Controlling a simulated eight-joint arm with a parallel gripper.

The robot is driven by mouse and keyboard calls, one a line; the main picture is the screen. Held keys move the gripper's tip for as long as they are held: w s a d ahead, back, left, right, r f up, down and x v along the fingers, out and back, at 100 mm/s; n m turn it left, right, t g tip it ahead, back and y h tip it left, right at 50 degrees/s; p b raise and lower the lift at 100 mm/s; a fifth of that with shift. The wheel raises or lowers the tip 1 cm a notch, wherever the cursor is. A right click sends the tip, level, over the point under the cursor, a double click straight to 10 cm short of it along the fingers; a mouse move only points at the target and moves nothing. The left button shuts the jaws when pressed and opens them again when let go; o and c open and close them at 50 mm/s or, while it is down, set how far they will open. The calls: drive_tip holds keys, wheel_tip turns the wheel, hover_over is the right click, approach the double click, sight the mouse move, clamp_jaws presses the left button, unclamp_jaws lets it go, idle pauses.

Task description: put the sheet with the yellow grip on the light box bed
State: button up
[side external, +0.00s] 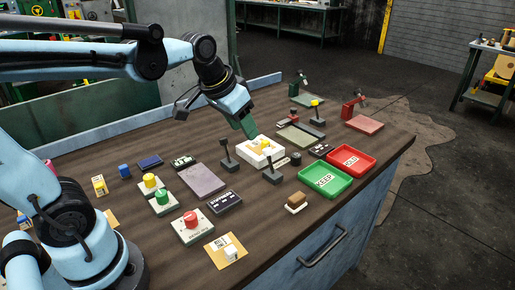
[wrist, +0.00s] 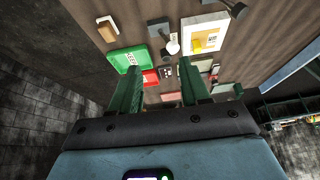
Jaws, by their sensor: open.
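A pale sheet with a yellow grip lies on top of the white light box (side external: 250,151), with its yellow grip (side external: 266,145) standing up. In the wrist view, the light box (wrist: 185,24) is at the upper right, and the yellow grip (wrist: 198,44) sits near the sheet's lower edge. My gripper (side external: 249,131) is open and empty, just above and behind the light box in the side view. In the wrist view its two fingers stand well apart (wrist: 161,86), with nothing between them. The finger facing away is partly hidden in the side view.
Dark posts (side external: 229,163) and (side external: 272,173) stand close before the light box. Button boxes (side external: 183,235) stand left.

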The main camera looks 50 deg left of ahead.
drive_tip(key=s+d+f+t, duration=0.2)
drive_tip(key=s+f, duration=0.2)
drive_tip(key=s, duration=0.2)
drive_tip(key=shift+s+d+f, duration=0.2)
drive_tip(key=shift+s+d, duration=0.2)
